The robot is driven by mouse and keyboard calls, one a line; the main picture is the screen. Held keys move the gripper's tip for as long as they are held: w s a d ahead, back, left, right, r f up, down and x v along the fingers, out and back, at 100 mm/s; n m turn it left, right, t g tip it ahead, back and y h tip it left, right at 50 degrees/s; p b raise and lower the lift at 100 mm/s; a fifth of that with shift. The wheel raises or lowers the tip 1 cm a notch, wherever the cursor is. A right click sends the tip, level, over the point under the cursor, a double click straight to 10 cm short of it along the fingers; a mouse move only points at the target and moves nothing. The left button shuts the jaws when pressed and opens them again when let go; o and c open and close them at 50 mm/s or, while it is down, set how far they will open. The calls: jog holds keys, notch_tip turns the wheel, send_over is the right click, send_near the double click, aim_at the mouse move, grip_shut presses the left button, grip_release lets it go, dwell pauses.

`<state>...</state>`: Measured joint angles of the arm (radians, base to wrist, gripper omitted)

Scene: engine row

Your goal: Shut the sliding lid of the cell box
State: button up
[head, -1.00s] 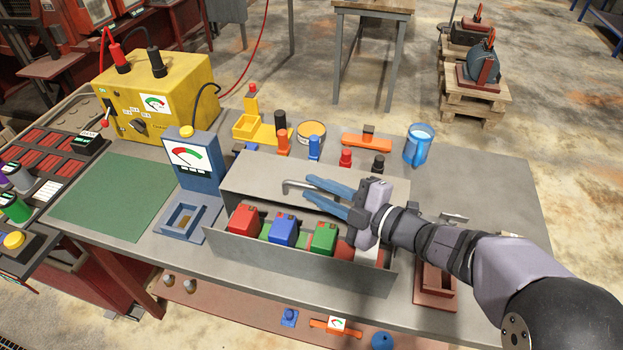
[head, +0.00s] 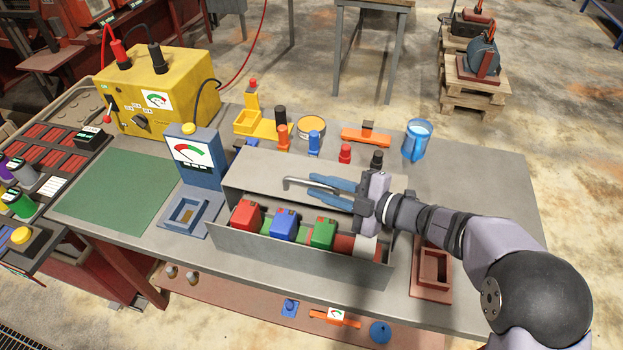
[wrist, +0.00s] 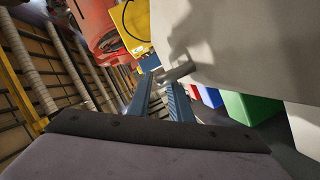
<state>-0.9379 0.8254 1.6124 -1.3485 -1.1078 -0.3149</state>
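The grey cell box (head: 290,258) stands on the bench with its front part uncovered. Red, blue and green cells (head: 283,226) show inside, with a pale piece at the right end. The flat grey lid (head: 270,167) lies over the back part and carries a bent metal handle (head: 296,184). My gripper (head: 311,186) is above the lid, its blue fingers apart and pointing left, tips at the handle's right end. In the wrist view the handle (wrist: 178,72) is at the fingertips (wrist: 160,80); whether they touch is unclear.
A blue meter (head: 195,160) stands left of the box. Behind it are an orange-topped tin (head: 312,126), small coloured parts and a blue mug (head: 416,140). A brown tray (head: 432,268) lies to the right. A green mat (head: 112,198) covers the left bench.

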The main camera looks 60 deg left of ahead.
jog(key=shift+p+x, duration=0.35)
jog(key=shift+x, duration=1.05)
grip_shut()
jog(key=s+d+b, duration=0.3)
jog(key=s+d, duration=0.5)
jog(key=shift+s+f, duration=0.1)
jog(key=shift+f, duration=0.05)
